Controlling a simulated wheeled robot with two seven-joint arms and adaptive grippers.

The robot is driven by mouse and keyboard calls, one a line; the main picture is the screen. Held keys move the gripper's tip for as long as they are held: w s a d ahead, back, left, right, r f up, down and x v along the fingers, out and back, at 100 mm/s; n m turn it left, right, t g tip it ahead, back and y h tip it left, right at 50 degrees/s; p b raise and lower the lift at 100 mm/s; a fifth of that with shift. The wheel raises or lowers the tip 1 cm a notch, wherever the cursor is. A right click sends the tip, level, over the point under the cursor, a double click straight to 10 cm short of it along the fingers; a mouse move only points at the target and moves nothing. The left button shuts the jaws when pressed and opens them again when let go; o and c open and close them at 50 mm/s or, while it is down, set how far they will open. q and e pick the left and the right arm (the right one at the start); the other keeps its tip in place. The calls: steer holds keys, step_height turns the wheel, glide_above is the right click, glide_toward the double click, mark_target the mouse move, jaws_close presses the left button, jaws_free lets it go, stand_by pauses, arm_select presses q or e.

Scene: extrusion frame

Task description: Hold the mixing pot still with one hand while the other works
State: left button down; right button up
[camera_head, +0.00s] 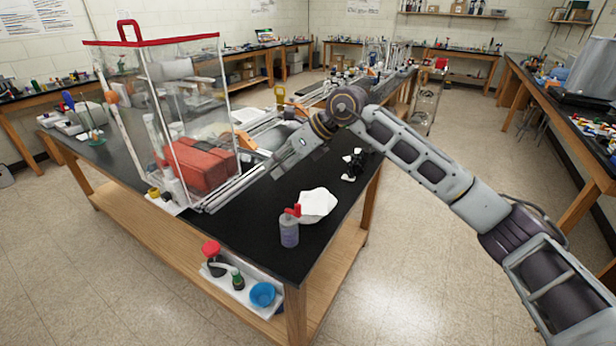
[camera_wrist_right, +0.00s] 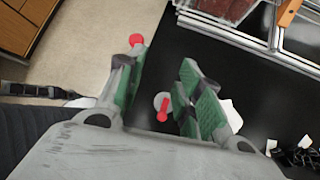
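I cannot pick out a pot for certain in either view. A blue bowl (camera_head: 262,294) sits in a white tray (camera_head: 238,288) on the bench's lower shelf. A grey bottle with a red top (camera_head: 289,232) stands upright on the black bench top; its red top also shows in the right wrist view (camera_wrist_right: 162,116). My right gripper (camera_head: 277,173) is above the bench, beside the clear case and beyond the bottle. In the right wrist view its green-padded fingers (camera_wrist_right: 162,75) are apart with nothing held between them. My left gripper is out of view.
A clear case with red edges (camera_head: 150,42) stands on the bench, with a red block (camera_head: 200,165) inside. A crumpled white item (camera_head: 317,205) lies beside the bottle. Small black and white parts (camera_head: 354,163) lie at the right edge. The bench's front (camera_head: 232,228) is clear.

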steer(key=s+d+f+g+h, duration=0.1)
steer(key=d+f+h, duration=0.3)
steer(key=d, duration=0.3)
steer(key=shift+s+d+f, duration=0.25)
steer(key=shift+s, duration=0.15)
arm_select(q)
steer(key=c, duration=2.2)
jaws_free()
